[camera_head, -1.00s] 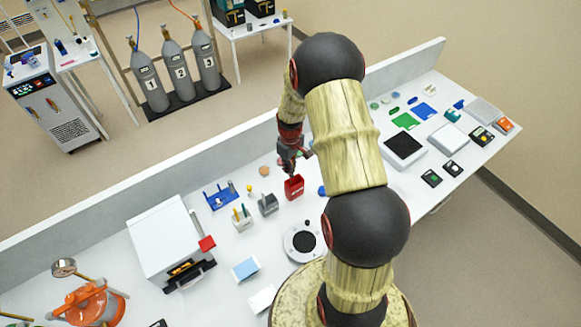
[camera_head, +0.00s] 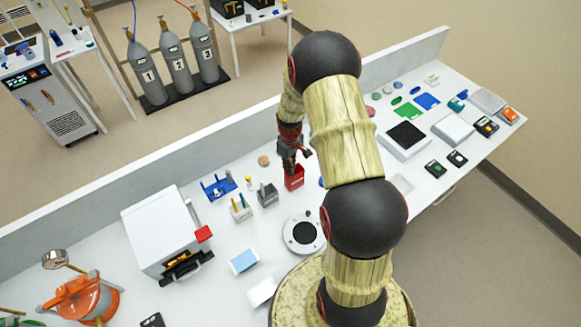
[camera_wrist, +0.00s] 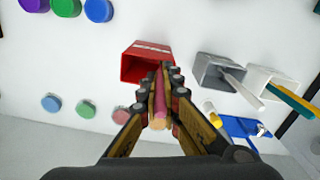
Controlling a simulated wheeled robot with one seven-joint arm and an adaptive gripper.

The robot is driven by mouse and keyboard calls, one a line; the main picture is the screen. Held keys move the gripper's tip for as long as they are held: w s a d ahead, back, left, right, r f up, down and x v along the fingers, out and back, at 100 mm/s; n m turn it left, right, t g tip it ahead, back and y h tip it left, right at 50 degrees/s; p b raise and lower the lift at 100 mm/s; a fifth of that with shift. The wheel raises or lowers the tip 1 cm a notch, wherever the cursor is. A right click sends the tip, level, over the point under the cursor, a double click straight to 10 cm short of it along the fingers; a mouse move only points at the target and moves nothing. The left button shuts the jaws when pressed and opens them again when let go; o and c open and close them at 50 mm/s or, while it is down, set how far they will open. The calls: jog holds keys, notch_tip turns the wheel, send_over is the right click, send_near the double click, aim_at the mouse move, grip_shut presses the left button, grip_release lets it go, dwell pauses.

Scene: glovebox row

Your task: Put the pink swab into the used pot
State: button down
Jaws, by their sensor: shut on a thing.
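My gripper (camera_wrist: 159,105) is shut on the pink swab (camera_wrist: 160,104), a thin pink stick with a tan near end, in the wrist view. The red pot (camera_wrist: 145,48) is open-topped and lies just ahead of the fingertips; it seems to be the used pot, though its label is too small to read. The swab's far end overlaps the pot's edge in that view; I cannot tell whether it is inside. In the head view my gripper (camera_head: 292,160) is right above and beside the red pot (camera_head: 295,178), and the swab is too small to make out.
A grey pot (camera_head: 268,195) and a white pot (camera_head: 240,208) holding sticks stand left of the red pot. A blue rack (camera_head: 217,187) is farther left. Several coloured round lids (camera_wrist: 52,103) lie on the other side. A round device (camera_head: 303,233) stands in front.

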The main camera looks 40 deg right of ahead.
jog(key=shift+f+b, duration=0.35)
jog(key=shift+s+a+f, duration=0.1)
jog(key=shift+s+f, duration=0.1)
jog(key=shift+f, duration=0.05)
dwell(0.6)
jog(key=c, duration=2)
grip_release()
jog(key=shift+a+f, duration=0.1)
jog(key=shift+f, duration=0.05)
jog(key=shift+o, duration=0.2)
jog(key=shift+r, duration=0.2)
jog(key=shift+w+d+r, duration=0.15)
jog(key=shift+d+r, duration=0.05)
jog(key=shift+r, duration=0.15)
jog(key=shift+r+p, duration=2.15)
jog(key=shift+r, duration=2.1)
